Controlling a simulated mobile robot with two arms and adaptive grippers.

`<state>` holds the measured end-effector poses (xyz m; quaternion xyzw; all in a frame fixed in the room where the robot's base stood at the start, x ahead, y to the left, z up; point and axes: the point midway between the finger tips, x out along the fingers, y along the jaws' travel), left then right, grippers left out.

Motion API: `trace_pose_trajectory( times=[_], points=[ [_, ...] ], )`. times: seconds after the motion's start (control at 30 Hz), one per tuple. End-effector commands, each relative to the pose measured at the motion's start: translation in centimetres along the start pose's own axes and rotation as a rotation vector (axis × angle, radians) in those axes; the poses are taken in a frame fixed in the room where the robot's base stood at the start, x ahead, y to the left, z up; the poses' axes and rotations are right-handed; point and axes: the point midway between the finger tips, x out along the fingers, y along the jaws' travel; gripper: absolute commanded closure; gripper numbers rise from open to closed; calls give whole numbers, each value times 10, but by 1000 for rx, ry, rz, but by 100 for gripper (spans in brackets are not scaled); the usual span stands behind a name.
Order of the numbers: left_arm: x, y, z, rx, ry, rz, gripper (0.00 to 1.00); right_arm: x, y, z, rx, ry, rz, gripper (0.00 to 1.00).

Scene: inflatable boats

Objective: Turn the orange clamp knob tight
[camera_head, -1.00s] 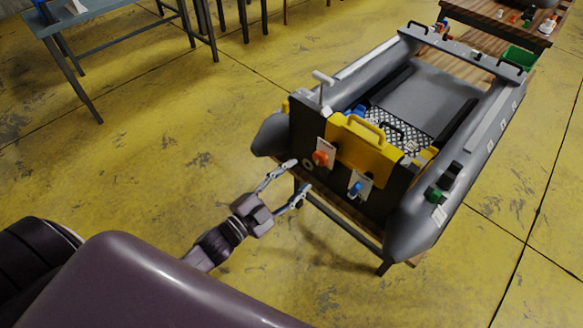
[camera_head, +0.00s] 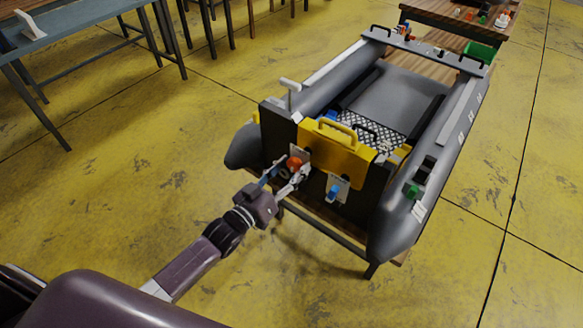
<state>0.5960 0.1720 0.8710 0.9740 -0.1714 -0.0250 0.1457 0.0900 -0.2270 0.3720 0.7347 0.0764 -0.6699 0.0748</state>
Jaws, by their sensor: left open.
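The orange clamp knob (camera_head: 294,163) sits on a pale plate on the dark transom (camera_head: 273,130) of the grey inflatable boat (camera_head: 399,215). A blue knob (camera_head: 333,192) is on another plate to its right. My left gripper (camera_head: 284,175) is open, with its fingertips just below and beside the orange knob. The fingers partly cover the knob's plate, and I cannot tell whether they touch the knob. My right gripper is not in view.
A yellow case (camera_head: 336,147) with a handle sits on the transom right of the orange knob. The boat rests on a wooden stand. A blue-grey table (camera_head: 60,28) stands at upper left, and a wooden table (camera_head: 460,20) at upper right. The floor at left is clear.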

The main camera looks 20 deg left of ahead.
Motion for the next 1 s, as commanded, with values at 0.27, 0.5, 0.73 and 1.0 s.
trace_pose_trajectory(
  times=[0.27,0.5,0.73,1.0],
  points=[
    [0,0,0,-613,-3,0,54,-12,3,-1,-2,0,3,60],
    [0,-1,3,-1149,-2,1,54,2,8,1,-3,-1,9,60],
    [0,0,2,-1505,-1,0,54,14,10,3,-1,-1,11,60],
    [0,0,0,-1621,-1,-2,54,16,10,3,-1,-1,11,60]
  ],
)
